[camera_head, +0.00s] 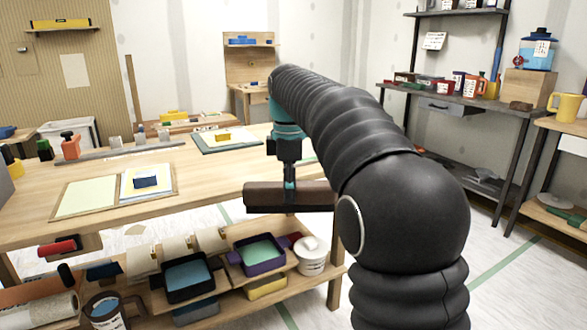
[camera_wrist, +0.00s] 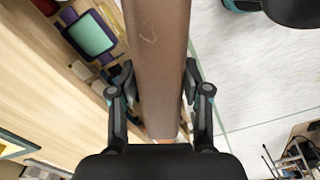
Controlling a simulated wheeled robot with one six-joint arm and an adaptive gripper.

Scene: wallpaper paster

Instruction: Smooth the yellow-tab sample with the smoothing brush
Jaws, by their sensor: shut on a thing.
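My gripper (camera_head: 290,178) is shut on the smoothing brush (camera_head: 265,196), a long brown bar lying crosswise below it. In the wrist view the brush (camera_wrist: 157,40) runs between the two fingers of my gripper (camera_wrist: 158,80). The brush is held in the air at the table's front right edge, apart from the samples. The yellow-tab sample (camera_head: 235,134) lies toward the back of the table on a dark green-edged board, with a yellow block on it. It is up and to the left of my gripper.
A blue-tab sample (camera_head: 147,194) lies beside a pale green panel (camera_head: 88,197) on the table's front left. Bottles (camera_head: 69,147) and a long grey strip are behind. The lower shelf holds trays (camera_head: 187,277), rolls and a white bucket (camera_head: 312,258). Bare tabletop (camera_head: 215,175) lies between the samples.

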